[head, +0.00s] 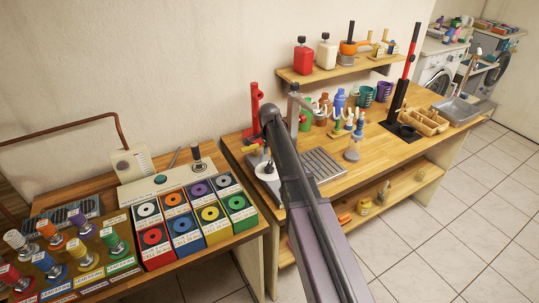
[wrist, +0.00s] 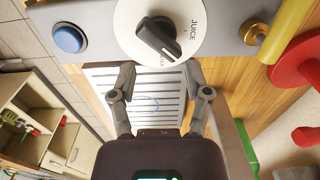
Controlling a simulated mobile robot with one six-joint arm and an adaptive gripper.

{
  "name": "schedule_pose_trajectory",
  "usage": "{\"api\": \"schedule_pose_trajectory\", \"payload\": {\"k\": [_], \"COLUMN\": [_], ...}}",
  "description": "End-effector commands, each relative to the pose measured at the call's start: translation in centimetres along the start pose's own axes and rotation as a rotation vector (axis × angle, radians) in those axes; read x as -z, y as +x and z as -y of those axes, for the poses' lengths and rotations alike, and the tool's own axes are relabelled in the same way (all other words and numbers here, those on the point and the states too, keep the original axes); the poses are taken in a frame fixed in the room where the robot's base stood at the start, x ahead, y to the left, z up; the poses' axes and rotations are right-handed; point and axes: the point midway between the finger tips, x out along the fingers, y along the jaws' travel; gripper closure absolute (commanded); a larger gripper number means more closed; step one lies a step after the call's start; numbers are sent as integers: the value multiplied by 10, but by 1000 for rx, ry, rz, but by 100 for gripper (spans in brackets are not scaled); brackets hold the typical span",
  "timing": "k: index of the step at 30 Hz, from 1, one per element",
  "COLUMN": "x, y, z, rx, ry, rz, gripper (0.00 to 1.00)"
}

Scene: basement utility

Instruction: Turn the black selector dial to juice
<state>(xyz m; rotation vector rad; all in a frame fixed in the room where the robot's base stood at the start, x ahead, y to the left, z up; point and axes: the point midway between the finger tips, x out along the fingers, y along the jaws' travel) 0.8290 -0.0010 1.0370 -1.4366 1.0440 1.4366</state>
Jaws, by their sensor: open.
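The black selector dial (wrist: 160,38) sits on a round white plate (wrist: 128,22) at the top of the wrist view. The word JUICE is printed on the plate, right of the dial. A second label below the dial is only partly readable. The dial's bar lies slanted, from upper left to lower right; I cannot tell which end is its pointer. My gripper (wrist: 160,72) is open and empty, its two fingers apart just below the dial and not visibly touching it.
A blue button (wrist: 68,39) is left of the dial on the grey panel; a brass knob (wrist: 253,32) and a red round part (wrist: 300,62) are to its right. A slotted tray (head: 325,163) lies on the workbench. Bottles and cups (head: 340,101) stand behind it.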

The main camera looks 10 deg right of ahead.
Motion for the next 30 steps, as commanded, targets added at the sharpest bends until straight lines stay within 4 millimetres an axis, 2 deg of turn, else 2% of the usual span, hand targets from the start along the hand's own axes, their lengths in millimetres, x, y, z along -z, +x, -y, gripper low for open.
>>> {"api": "schedule_pose_trajectory", "payload": {"k": [3,21,30], "x": [0,0,0], "y": [-14,-63,-81], "z": [0,0,0], "rx": [0,0,0], "ry": [0,-1,-1], "rz": [0,0,0], "gripper": [37,37,37]}}
